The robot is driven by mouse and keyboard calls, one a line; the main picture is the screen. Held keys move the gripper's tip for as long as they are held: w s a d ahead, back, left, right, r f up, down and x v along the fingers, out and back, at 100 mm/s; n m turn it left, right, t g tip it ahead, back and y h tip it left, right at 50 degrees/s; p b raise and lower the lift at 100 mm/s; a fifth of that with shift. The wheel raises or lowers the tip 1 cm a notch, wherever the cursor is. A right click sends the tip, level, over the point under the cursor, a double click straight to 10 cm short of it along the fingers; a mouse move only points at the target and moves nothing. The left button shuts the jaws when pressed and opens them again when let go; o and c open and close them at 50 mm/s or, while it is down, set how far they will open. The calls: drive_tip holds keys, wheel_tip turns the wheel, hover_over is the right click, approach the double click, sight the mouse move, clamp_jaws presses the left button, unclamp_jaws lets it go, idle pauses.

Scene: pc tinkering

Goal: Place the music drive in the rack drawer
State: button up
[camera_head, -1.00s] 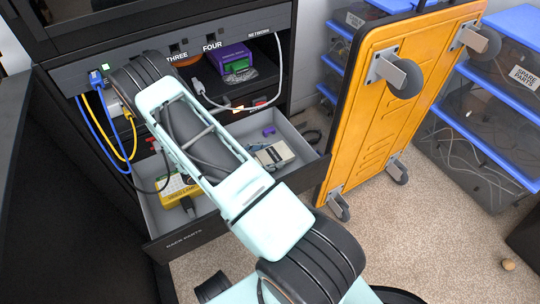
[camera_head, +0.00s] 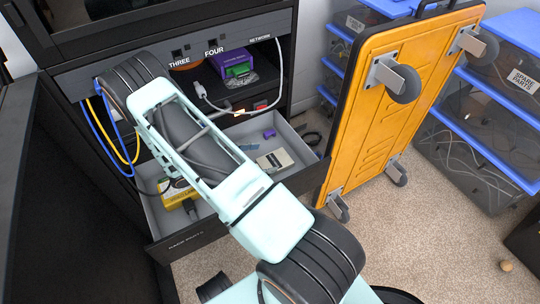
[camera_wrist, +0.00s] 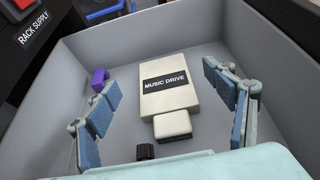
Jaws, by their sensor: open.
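The music drive (camera_wrist: 170,86), a cream box with a black label and a lighter connector end, lies on the grey floor of the open rack drawer (camera_wrist: 240,48). In the head view the drive (camera_head: 273,161) lies in the right part of the drawer (camera_head: 190,240). My gripper (camera_wrist: 160,82) is open, with one blue-grey finger on each side of the drive in the wrist view. There are gaps between the fingers and the drive, and nothing is held.
A small purple piece (camera_wrist: 99,78) is beside the left finger. A yellow box (camera_head: 177,194) lies in the drawer's left part. Blue and yellow cables (camera_head: 115,135) hang at the rack's left. An orange wheeled case (camera_head: 390,110) stands right of the drawer.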

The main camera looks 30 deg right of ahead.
drive_tip(key=p+v, duration=0.1)
drive_tip(key=v, duration=0.7)
drive_tip(key=shift+a, duration=0.2)
